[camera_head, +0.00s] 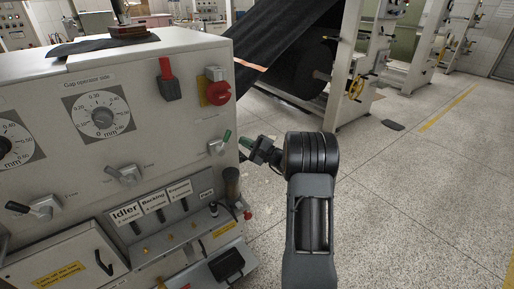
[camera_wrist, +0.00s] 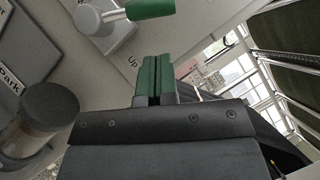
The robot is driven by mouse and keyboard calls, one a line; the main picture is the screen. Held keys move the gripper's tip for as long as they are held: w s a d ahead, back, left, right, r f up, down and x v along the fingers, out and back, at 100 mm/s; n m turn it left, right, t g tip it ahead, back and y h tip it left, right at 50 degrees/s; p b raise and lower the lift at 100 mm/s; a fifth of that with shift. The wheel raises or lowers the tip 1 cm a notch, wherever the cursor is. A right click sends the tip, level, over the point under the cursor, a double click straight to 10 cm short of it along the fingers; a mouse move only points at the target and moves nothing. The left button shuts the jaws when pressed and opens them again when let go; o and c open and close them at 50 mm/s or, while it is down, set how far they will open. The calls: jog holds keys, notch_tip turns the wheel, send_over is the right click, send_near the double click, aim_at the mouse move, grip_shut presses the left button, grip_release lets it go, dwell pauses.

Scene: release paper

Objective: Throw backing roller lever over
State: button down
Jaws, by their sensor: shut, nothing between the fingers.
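A lever with a grey hub and green handle (camera_head: 223,141) is on the right end of the machine's front panel. Its green handle also shows at the top of the wrist view (camera_wrist: 150,9), with its grey hub (camera_wrist: 104,20) to the left and the word "Up" below it. My gripper (camera_head: 246,142) is just right of this lever, beside the panel's right edge. In the wrist view its green fingers (camera_wrist: 155,78) are together and empty, apart from the handle. I cannot read which lever is the backing roller's.
A red knob (camera_head: 218,93) is above. Labels "Idler", "Backing" and "Expander" (camera_head: 152,200) are below, near a dark cylindrical post (camera_head: 232,183). Floor at right is open.

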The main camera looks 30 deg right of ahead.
jog(key=shift+a+r, duration=0.45)
jog(key=shift+a, duration=0.25)
jog(key=shift+a+r, duration=0.4)
jog(key=shift+a, duration=0.3)
jog(key=shift+a+r+n+g+b, duration=0.25)
jog(key=shift+n+g+b, duration=0.2)
jog(key=shift+n, duration=0.25)
jog(key=a+r+n+g+h+b, duration=0.2)
jog(key=a+n+g+h+b, duration=0.2)
jog(key=n+b, duration=0.5)
jog(key=shift+s+a+r, duration=0.3)
jog(key=shift+a+r, duration=0.05)
jog(key=shift+a, duration=0.7)
jog(key=shift+a+g+b, duration=0.1)
jog(key=shift+g+b, duration=0.15)
jog(key=shift+b, duration=0.1)
jog(key=w+d+p+v, duration=0.1)
jog(key=v, duration=0.5)
jog(key=r+p+v, duration=0.1)
jog(key=v, duration=0.6)
jog(key=shift+w+d, duration=0.35)
jog(key=shift+d, duration=0.05)
